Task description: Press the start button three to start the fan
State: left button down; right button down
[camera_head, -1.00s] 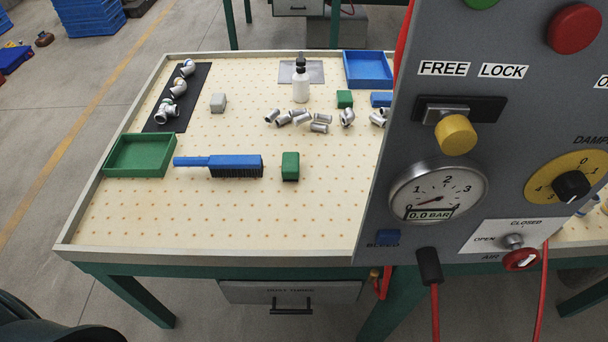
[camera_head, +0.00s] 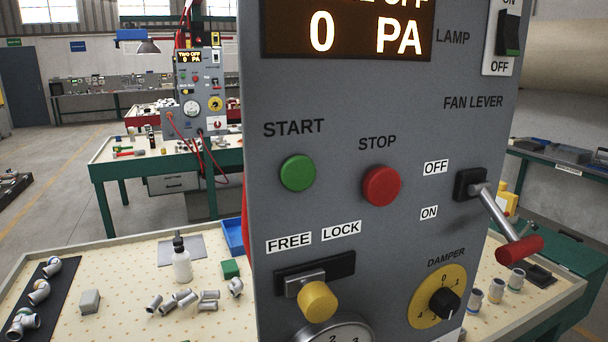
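The grey control panel (camera_head: 350,110) stands close in front of me. Its round green START button (camera_head: 298,173) is left of the round red STOP button (camera_head: 381,186). The display (camera_head: 347,32) above reads "0 PA", with its upper line cut off. The fan lever (camera_head: 497,215) on the right has a red grip and slants down to the right, beside the OFF and ON labels. A yellow knob (camera_head: 318,301) sits under the FREE and LOCK labels. Neither of my grippers shows in this view.
The damper dial (camera_head: 438,296) is at the panel's lower right, and a gauge (camera_head: 333,332) is cut off below. The perforated table (camera_head: 120,270) behind holds a white bottle (camera_head: 181,262), several metal fittings and a green block (camera_head: 230,268). Another panel (camera_head: 197,92) stands farther back.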

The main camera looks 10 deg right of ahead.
aim_at(298, 172)
jog(key=k+l, duration=0.4)
jog(key=l, duration=0.15)
jog(key=k+l, duration=0.4)
jog(key=l, duration=0.15)
